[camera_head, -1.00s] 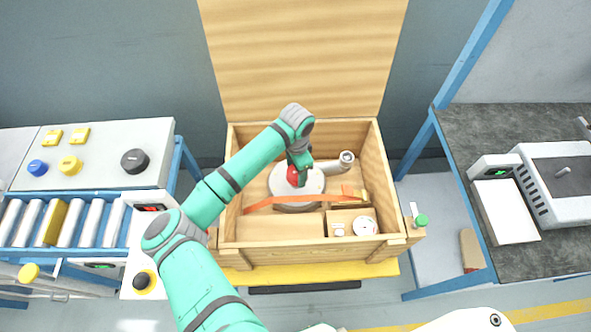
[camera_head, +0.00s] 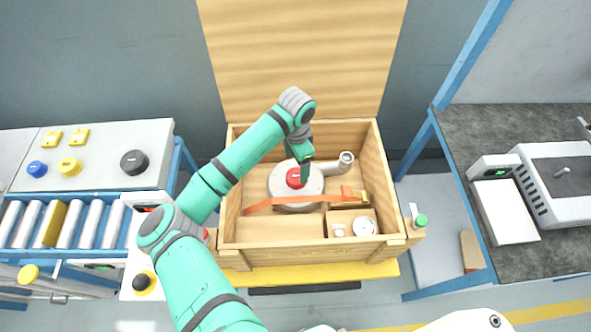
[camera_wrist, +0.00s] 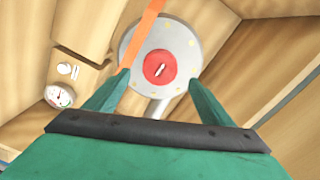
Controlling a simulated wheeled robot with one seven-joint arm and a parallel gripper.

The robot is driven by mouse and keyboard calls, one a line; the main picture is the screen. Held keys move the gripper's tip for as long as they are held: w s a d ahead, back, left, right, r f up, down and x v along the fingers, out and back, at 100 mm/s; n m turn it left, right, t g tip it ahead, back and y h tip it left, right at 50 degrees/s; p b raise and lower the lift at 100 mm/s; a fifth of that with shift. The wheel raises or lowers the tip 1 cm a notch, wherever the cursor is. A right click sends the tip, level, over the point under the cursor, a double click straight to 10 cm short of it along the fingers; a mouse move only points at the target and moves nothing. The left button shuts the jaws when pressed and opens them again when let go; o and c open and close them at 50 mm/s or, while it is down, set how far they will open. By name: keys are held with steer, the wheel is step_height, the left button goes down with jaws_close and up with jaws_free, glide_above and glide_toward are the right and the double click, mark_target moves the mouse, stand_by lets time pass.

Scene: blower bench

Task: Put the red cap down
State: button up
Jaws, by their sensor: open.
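The red cap (camera_head: 294,178) sits on the round grey blower housing (camera_head: 279,188) inside the wooden crate (camera_head: 231,240). In the wrist view the red cap (camera_wrist: 160,69) lies near the middle of the pale disc (camera_wrist: 187,40), with a small slot-like mark on its top. My gripper (camera_head: 305,172) is above the cap in the head view, slightly to its right. In the wrist view my gripper (camera_wrist: 157,83) has its two green fingers spread wide, with nothing between them. The cap is clear of both fingers.
An orange strap (camera_head: 290,199) runs across the crate in front of the housing. A pipe outlet (camera_head: 346,158) rises at the right. The crate lid (camera_head: 303,60) stands open behind.

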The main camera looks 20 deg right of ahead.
step_height(320, 180, up, 7)
stand_by(0.3)
steer(key=shift+r, duration=0.1)
stand_by(0.4)
